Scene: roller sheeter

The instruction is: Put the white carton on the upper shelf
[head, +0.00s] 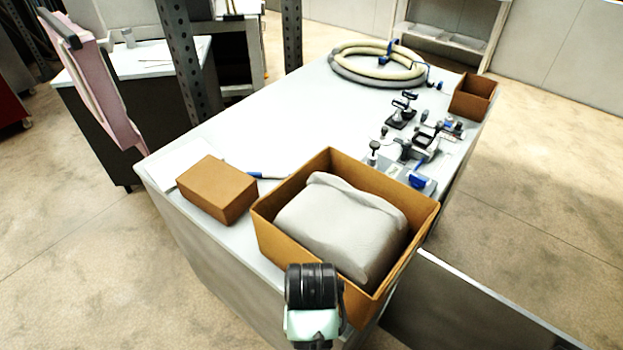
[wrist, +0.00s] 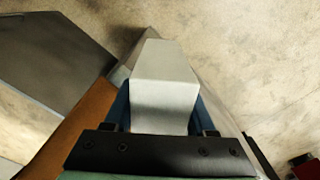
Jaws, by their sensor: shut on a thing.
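The white carton (wrist: 165,75) shows in the wrist view as a pale block between the two fingers of my gripper (wrist: 165,100). The fingers are shut on its sides, and its far end points away from the gripper. In the head view I cannot make out the carton or the fingers; only part of my arm shows at the bottom middle, in front of the open brown box. I cannot tell which surface is the upper shelf; a low shelf unit (head: 443,42) stands at the back.
An open brown box (head: 272,232) holding a grey-white padded bundle (head: 340,222) sits on the near end of the white table (head: 260,125). A closed brown box (head: 217,188), a coiled hose (head: 345,70), clamps and a small brown box (head: 473,97) also lie there. Metal posts (head: 182,65) rise left.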

